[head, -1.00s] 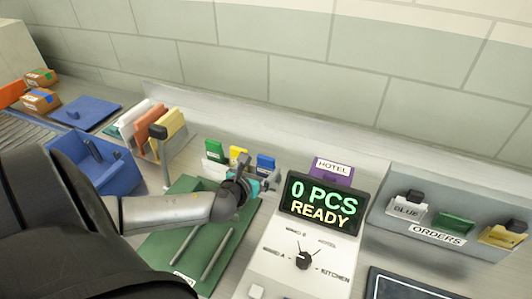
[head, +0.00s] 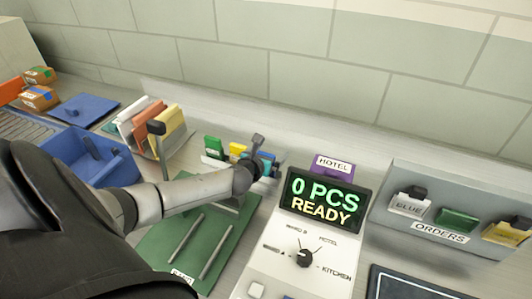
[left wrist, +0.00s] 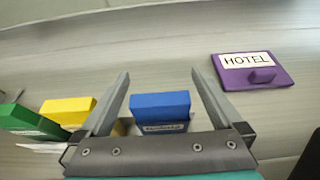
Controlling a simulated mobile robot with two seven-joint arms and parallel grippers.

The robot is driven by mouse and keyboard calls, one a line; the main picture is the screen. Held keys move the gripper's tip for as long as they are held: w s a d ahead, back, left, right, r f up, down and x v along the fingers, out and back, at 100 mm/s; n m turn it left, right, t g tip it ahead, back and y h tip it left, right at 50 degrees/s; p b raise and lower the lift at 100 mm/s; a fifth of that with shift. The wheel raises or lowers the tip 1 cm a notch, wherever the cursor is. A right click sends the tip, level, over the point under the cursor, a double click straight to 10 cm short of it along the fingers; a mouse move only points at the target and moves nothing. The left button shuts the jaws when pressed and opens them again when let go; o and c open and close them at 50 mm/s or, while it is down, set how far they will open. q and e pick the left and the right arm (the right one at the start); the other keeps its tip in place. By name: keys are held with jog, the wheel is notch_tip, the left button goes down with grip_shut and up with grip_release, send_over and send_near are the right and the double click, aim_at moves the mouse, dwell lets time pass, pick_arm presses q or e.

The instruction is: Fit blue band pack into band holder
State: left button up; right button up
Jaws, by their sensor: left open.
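The blue band pack (left wrist: 160,106) is a blue block with a white label on its front. It stands upright in a pale rack beside a yellow pack (left wrist: 68,110) and a green pack (left wrist: 30,120). My left gripper (left wrist: 160,74) is open, with one finger on each side of the blue pack in the left wrist view; I cannot tell whether they touch it. In the head view the left gripper (head: 262,156) partly covers the blue pack. A green board (head: 165,240) with two grey rods lies in front; its label is only partly readable. My right gripper is out of view.
A purple HOTEL piece (head: 333,166) lies right of the rack. A console (head: 322,203) reads "0 PCS READY". Blue tray (head: 85,160) and upright colored folders (head: 155,125) are at left.

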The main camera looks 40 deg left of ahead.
pick_arm(q)
jog(key=c, duration=1.4)
jog(key=shift+r, duration=0.1)
